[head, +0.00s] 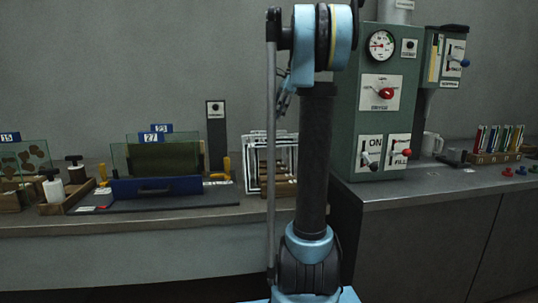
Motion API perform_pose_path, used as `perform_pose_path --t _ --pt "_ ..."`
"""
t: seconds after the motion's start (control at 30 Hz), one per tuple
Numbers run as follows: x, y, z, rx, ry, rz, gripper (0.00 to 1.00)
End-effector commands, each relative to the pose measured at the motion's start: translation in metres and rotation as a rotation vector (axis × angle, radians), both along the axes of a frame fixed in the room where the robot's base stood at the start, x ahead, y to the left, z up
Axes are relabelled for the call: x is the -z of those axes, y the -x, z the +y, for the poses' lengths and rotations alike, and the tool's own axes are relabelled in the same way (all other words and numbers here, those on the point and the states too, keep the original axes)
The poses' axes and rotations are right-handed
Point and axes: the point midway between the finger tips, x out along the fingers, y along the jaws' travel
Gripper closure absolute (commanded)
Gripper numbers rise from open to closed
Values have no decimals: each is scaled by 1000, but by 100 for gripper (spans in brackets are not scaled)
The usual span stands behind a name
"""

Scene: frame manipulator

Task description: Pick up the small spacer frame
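Several thin white rectangular frames (250,165) stand upright, one behind another, near the right end of the left counter. Brown wooden strips show low among them. My arm stands in front and hides part of their right side. I cannot tell which of them is the small spacer frame. My gripper is outside the picture, so its state and its place relative to the frames do not show.
A glass tank with a blue front (157,187) stands left of the frames, with yellow-handled tools beside it. A green control cabinet (381,100) with levers stands on the right counter (430,186). A wooden rack (495,157) with colored slips is farther right.

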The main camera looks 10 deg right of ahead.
Motion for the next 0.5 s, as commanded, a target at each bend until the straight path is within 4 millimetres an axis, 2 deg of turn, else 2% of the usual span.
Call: perform_pose_path --t 0.2,0.5 --pt "30 0 14 -3 0 0 63" --pt "48 -1 21 -2 0 -1 63"
